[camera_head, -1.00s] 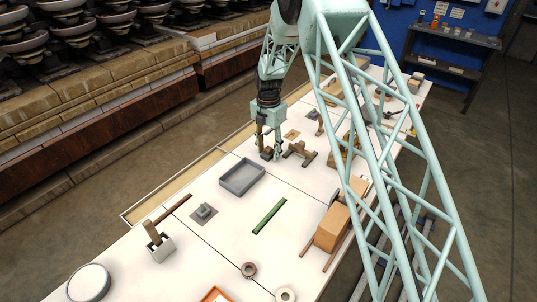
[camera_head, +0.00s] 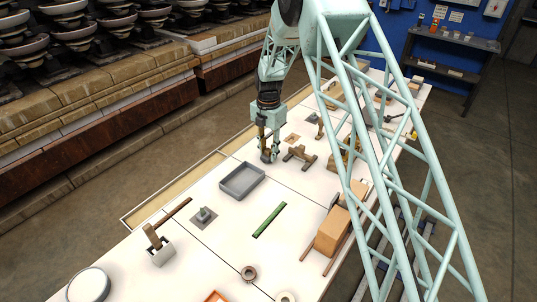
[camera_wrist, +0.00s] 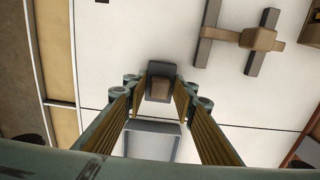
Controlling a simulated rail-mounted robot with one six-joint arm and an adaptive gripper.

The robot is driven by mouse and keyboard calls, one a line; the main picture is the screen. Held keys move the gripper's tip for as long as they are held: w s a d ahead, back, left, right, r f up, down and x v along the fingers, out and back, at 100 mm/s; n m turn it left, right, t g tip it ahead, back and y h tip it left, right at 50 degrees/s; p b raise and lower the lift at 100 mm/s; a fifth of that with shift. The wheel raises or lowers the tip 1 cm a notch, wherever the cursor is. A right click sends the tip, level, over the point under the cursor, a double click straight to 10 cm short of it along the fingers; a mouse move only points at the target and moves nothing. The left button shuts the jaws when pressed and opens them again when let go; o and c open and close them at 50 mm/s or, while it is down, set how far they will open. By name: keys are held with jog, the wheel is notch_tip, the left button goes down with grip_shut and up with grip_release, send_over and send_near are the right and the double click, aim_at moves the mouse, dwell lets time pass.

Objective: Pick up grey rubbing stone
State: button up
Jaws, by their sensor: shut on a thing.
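A small dark grey block with a brownish face, which I take for the grey rubbing stone (camera_wrist: 161,68), sits between my fingertips in the wrist view. My gripper (camera_wrist: 160,92) is shut on it, with a finger on each side. In the head view my gripper (camera_head: 268,154) points down over the white table, just behind the grey tray. There the stone is mostly hidden by the fingers. I cannot tell whether it touches the table.
The open grey tray (camera_head: 227,191) stands close in front of my gripper and also shows in the wrist view (camera_wrist: 153,127). A green strip (camera_head: 268,220) lies nearer the front.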

jog(key=shift+r+p, duration=0.35)
jog(key=shift+r, duration=1)
jog(key=s+d, duration=0.1)
jog(key=s, duration=0.4)
jog(key=s+d+r+p, duration=0.1)
jog(key=s+d, duration=0.1)
jog(key=s, duration=0.3)
jog(key=s+d, duration=0.1)
jog(key=s, duration=0.4)
jog(key=shift+s+d+r+p, duration=0.15)
jog(key=shift+s+d+p, duration=0.05)
jog(key=shift+p, duration=0.1)
jog(key=shift+o, duration=1.4)
jog(key=shift+c, duration=0.7)
